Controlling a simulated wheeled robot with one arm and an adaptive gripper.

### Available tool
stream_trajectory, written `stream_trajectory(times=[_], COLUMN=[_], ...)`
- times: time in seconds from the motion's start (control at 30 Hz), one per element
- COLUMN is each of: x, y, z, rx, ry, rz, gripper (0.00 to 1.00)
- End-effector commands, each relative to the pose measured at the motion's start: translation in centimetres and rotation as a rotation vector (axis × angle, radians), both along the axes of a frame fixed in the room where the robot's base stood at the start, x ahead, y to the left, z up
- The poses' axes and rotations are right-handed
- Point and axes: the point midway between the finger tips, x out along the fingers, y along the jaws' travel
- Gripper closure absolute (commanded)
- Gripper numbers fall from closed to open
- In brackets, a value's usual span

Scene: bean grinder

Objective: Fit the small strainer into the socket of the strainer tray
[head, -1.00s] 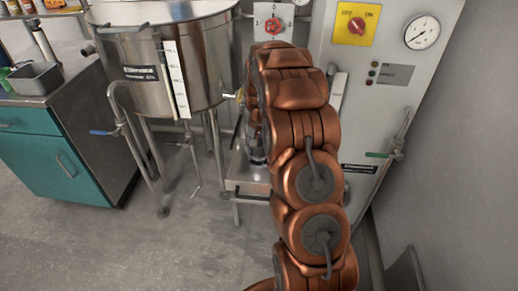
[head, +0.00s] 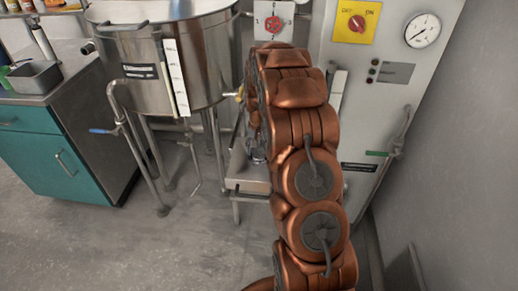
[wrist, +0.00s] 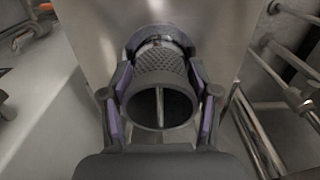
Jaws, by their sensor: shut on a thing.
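The small strainer (wrist: 162,72) is a dark perforated cylinder with a wide open rim towards the wrist camera. My gripper (wrist: 162,103) is shut on it, with one finger on each side of the rim. Beyond its far end, a grey round collar (wrist: 158,33), which looks like the socket, sits on the metal strainer tray (wrist: 90,30). The strainer's far end overlaps the collar in the picture; I cannot tell how deep it sits. In the head view the tray (head: 247,180) shows left of my arm, which hides most of the strainer.
A large steel kettle (head: 185,65) on pipe legs stands left of the tray. A control panel cabinet (head: 390,75) stands behind and right. A teal cabinet (head: 50,150) is at the left. Metal pipes (wrist: 285,80) run right of my gripper. The floor (head: 110,245) in front is clear.

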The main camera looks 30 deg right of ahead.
Motion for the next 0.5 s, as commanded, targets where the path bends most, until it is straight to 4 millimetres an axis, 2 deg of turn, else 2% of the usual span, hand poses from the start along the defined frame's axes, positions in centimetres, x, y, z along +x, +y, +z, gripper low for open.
stream_trajectory(times=[0.5], x=[-0.01], y=[0.01], z=[-1.07], rx=[0.000], ry=[0.000], rz=[0.000], gripper=[0.81])
